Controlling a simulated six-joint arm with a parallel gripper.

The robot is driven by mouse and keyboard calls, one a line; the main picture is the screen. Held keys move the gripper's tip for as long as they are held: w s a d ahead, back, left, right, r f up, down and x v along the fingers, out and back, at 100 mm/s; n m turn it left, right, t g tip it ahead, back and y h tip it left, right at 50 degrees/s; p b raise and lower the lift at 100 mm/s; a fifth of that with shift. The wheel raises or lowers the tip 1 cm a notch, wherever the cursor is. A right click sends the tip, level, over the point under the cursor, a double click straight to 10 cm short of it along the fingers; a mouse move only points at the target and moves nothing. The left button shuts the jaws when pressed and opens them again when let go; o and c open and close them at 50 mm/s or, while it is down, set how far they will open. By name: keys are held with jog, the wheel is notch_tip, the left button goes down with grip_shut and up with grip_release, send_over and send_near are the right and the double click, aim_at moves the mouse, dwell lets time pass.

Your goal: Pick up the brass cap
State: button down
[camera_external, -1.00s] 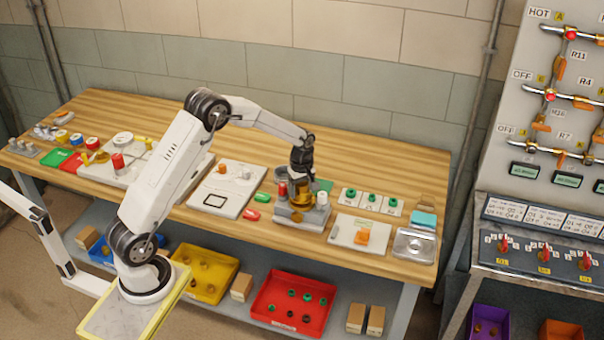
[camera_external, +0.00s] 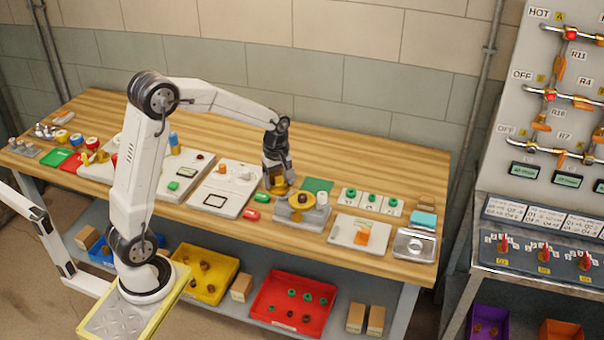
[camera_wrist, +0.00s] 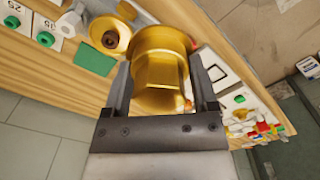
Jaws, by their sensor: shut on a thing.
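The brass cap (camera_wrist: 160,70) is a shiny gold cylinder with a wider rim. It sits between the two fingers of my gripper (camera_wrist: 160,88) in the wrist view, and the fingers are shut on it. In the external view my gripper (camera_external: 280,184) points down with the cap (camera_external: 281,188) at its tips, just left of a grey fixture. The fixture (camera_external: 303,215) holds a brass round part with a dark centre (camera_external: 303,198). That part also shows in the wrist view (camera_wrist: 109,36), beside the cap and apart from it.
A white board with a black square outline (camera_external: 223,188) lies to the left. A green mat (camera_external: 318,186) and several white cards with green pieces (camera_external: 369,199) lie to the right. The wooden bench (camera_external: 380,160) is clear along the back.

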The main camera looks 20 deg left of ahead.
jog(key=shift+s+a+r, duration=0.25)
jog(key=shift+s+r, duration=0.05)
jog(key=shift+s, duration=0.35)
jog(key=shift+s+a+r, duration=0.25)
jog(key=shift+s+r, duration=0.05)
jog(key=shift+s, duration=0.35)
jog(key=shift+s+a+r, duration=0.25)
jog(key=shift+s+r, duration=0.05)
jog(key=shift+s, duration=0.35)
jog(key=shift+w, duration=0.1)
jog(key=w+d+f, duration=0.1)
jog(key=w+d, duration=0.1)
jog(key=w, duration=0.6)
jog(key=w+d+f, duration=0.1)
jog(key=w+d, duration=0.2)
jog(key=w, duration=0.4)
jog(key=w+f, duration=0.8)
jog(key=w, duration=0.4)
jog(key=shift+w, duration=0.2)
jog(key=shift+d+f, duration=0.1)
jog(key=shift+f, duration=0.15)
jog(key=shift+f, duration=3.15)
jog(key=shift+f, duration=0.6)
